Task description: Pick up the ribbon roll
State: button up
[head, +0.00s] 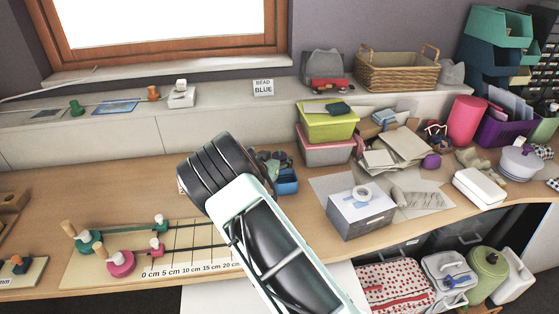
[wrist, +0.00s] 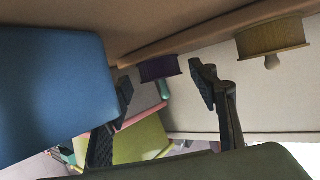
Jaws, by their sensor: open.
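In the wrist view my gripper (wrist: 161,80) is open, with its two dark fingers apart and nothing between them. A purple spool-shaped roll (wrist: 158,68) shows beyond the fingers, in the gap between their tips. A yellow-brown spool-shaped roll (wrist: 271,37) is to the right of the right finger. I cannot tell which of them is the ribbon roll. In the head view my arm covers my fingers, and I cannot make out these rolls there.
A blue bin (head: 286,181) stands beside my wrist and fills the left of the wrist view (wrist: 50,80). A lime box (head: 327,124) on a pink-lidded box stands behind it. Papers and boxes crowd the right. A measuring board (head: 190,262) with spools lies at the left front.

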jog(key=shift+w+d+f, duration=0.2)
jog(key=shift+w, duration=0.45)
jog(key=shift+c, duration=0.2)
jog(key=c, duration=1)
